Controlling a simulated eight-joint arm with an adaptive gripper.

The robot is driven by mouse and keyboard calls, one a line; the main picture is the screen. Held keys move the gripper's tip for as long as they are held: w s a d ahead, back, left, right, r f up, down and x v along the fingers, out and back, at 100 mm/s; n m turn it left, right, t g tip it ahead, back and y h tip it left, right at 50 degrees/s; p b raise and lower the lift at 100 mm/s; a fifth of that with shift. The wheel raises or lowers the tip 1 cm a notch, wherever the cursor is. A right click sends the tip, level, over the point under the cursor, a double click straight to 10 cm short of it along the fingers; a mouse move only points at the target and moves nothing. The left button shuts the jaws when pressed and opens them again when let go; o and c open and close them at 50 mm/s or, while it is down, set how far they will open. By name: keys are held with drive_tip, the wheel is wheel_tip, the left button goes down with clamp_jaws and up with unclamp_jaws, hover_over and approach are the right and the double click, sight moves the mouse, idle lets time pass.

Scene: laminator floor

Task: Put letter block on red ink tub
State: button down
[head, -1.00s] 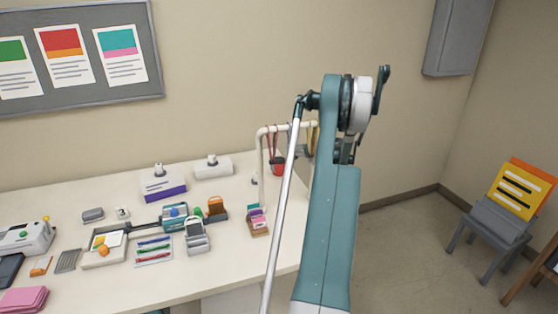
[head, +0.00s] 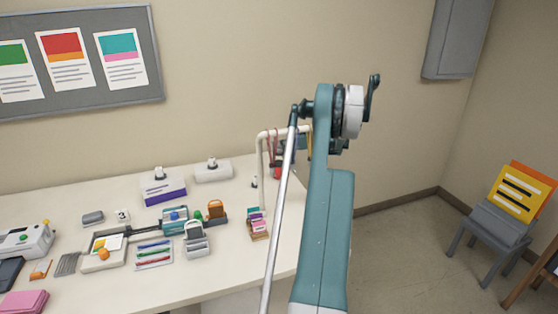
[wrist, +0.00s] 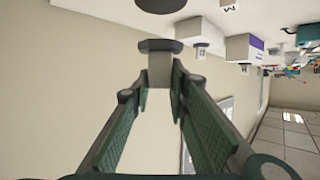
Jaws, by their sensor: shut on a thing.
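In the wrist view my gripper (wrist: 160,85) is shut on a pale grey block (wrist: 160,70), which looks like the letter block; no letter shows on it. A dark round disc (wrist: 160,45) lies at the block's far end; I cannot tell whether they touch. In the head view my fingertips are too small and overlapped to make out, near the white rack. A small red shape (head: 275,173) shows by the rack, partly hidden; I cannot tell whether it is the red ink tub.
A white rack (head: 261,165) with hanging straps stands at the table's right end. A purple-banded box (head: 163,190) and a white box (head: 213,173), each with a small white piece on top, stand near the wall. A marked white block (head: 122,215) lies further left.

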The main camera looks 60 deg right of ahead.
sight(282, 153)
drive_tip(key=shift+f+b, duration=0.4)
drive_tip(key=shift+f, duration=2.05)
drive_tip(key=shift+f, duration=0.1)
drive_tip(key=c, duration=2.2)
unclamp_jaws()
drive_tip(key=shift+c, duration=0.2)
drive_tip(key=p+v, duration=0.1)
drive_tip(key=v, duration=1.1)
